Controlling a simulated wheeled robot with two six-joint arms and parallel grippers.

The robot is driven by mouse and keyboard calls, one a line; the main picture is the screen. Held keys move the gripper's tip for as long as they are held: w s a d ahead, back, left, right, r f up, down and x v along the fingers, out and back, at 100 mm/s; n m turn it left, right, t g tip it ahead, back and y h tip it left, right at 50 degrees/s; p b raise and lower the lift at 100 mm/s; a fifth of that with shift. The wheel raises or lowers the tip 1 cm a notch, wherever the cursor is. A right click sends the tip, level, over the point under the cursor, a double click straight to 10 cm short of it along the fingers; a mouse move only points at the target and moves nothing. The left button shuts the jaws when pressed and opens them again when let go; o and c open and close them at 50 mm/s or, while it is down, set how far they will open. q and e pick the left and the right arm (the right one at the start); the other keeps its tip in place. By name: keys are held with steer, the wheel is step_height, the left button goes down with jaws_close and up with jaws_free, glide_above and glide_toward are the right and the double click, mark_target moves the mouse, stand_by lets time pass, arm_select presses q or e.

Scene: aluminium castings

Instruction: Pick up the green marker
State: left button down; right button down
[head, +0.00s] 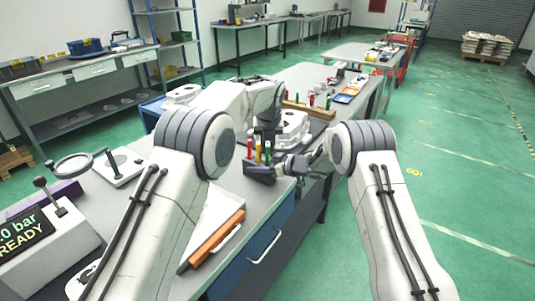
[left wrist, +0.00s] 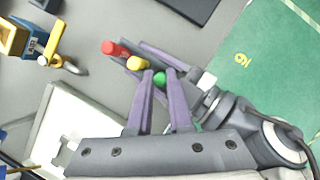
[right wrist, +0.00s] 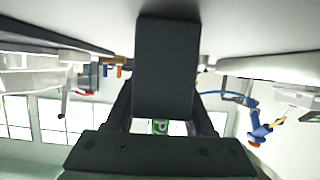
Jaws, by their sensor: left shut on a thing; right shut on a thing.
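A dark marker holder (head: 259,173) is at the bench's right edge with a red marker (head: 249,148), a yellow marker (head: 258,154) and the green marker (head: 267,153) upright in a row. In the left wrist view, the green marker's top (left wrist: 159,79) lies between the purple fingers of my left gripper (left wrist: 160,77), which is shut on it. The red top (left wrist: 112,48) and yellow top (left wrist: 136,63) are beside it. My right gripper (head: 281,168) comes from the right and is shut on the holder, whose dark block (right wrist: 166,68) fills the middle of the right wrist view.
A white casting (head: 292,128) stands behind the holder. Farther back are more upright markers (head: 312,98) and a blue tray (head: 347,96). Green floor is free at right.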

arm_select(q)
step_height(320, 180, up, 10)
stand_by(0.5)
steer(key=shift+f, duration=0.1)
arm_select(e)
steer(key=shift+c, duration=0.9)
jaws_free()
